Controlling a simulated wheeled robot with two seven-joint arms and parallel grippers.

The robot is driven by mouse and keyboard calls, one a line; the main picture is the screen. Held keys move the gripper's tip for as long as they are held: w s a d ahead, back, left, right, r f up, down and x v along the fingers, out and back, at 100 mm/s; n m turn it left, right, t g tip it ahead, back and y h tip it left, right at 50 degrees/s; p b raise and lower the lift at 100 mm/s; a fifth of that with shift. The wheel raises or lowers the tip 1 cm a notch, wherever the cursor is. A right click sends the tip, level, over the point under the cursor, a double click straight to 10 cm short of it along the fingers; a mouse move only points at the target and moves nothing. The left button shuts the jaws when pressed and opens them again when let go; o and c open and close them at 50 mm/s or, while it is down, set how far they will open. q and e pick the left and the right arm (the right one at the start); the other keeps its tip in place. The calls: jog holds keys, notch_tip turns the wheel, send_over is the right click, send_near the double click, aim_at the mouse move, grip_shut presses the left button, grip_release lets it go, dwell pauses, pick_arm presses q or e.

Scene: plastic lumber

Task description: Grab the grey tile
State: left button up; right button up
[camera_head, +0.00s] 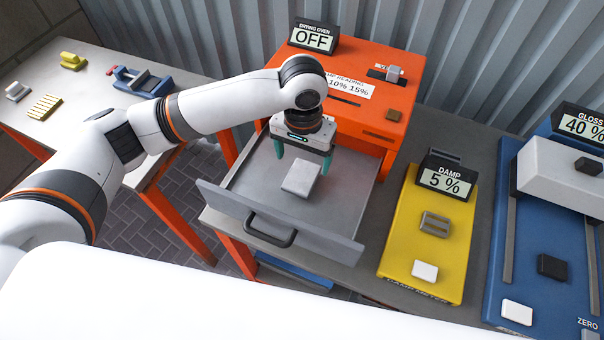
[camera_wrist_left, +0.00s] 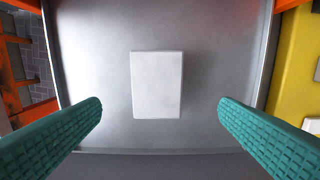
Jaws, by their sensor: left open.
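The grey tile (camera_head: 301,177) is a pale grey rectangular block lying flat in the open metal drawer (camera_head: 254,184) of the orange drying oven. In the left wrist view the tile (camera_wrist_left: 157,85) lies on the bare drawer floor (camera_wrist_left: 90,50). My left gripper (camera_head: 303,165) points down over the drawer at the tile. Its two green fingers are open and empty, and in the left wrist view the gripper (camera_wrist_left: 160,125) has one finger to each side of the tile, with wide gaps. My right gripper is not in view.
The drawer front with its black handle (camera_head: 269,232) stands at the near side. The orange oven (camera_head: 375,115) reads OFF. To the right are a yellow damp meter (camera_head: 405,235) reading 5% and a blue gloss unit (camera_head: 510,270) reading 40%. A side table (camera_head: 85,115) holds a blue vise (camera_head: 143,83).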

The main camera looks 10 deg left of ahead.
aim_at(301, 177)
pick_arm(q)
jog(key=shift+w+f, duration=0.1)
jog(key=shift+f, duration=0.4)
jog(key=shift+w+f, duration=0.15)
jog(key=shift+f, duration=0.15)
jog(key=f, duration=0.1)
jog(key=f+p, duration=0.1)
jog(key=f, duration=0.2)
jog(key=shift+s+a+f, duration=0.15)
jog(key=shift+s+a, duration=0.1)
jog(key=shift+f, duration=0.4)
jog(key=shift+c, duration=0.3)
jog(key=c, duration=1.1)
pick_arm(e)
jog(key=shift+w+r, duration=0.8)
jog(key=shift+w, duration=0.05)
